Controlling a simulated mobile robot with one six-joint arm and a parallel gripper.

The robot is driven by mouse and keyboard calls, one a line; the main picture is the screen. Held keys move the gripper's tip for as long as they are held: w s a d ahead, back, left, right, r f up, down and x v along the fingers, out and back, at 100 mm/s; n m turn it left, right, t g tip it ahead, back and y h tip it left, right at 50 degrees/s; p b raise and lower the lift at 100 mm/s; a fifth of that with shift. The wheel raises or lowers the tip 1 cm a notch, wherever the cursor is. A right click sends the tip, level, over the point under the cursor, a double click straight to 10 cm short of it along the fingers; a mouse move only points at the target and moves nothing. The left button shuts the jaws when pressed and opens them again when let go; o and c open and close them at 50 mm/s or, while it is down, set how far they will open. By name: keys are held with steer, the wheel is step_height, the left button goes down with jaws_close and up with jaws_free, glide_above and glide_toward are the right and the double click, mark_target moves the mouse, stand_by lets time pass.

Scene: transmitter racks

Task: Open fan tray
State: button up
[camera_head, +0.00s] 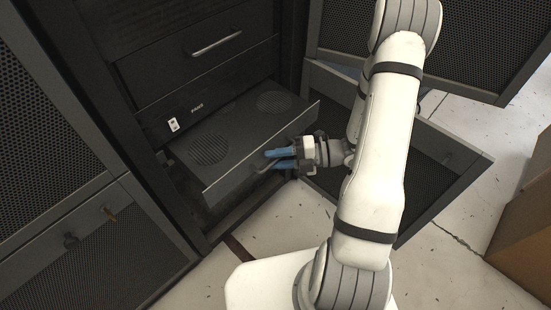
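The fan tray (236,135) is a dark grey drawer low in the black rack. It stands pulled out from the rack, and two round fan grilles show on its top. My gripper (270,161) is at the handle (262,168) on the tray's front face. Its blue fingers lie at the handle, one above the other. Part of the handle is hidden by the fingers, and I cannot tell whether they are closed on it.
A drawer with a silver handle (217,43) is shut above the tray. A white switch (173,125) sits on the panel between them. Mesh doors stand open at left (110,250) and right (440,165). A brown box (525,225) stands at far right on the pale floor.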

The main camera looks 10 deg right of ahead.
steer(key=p+v, duration=0.1)
steer(key=v, duration=0.6)
steer(key=shift+d, duration=0.4)
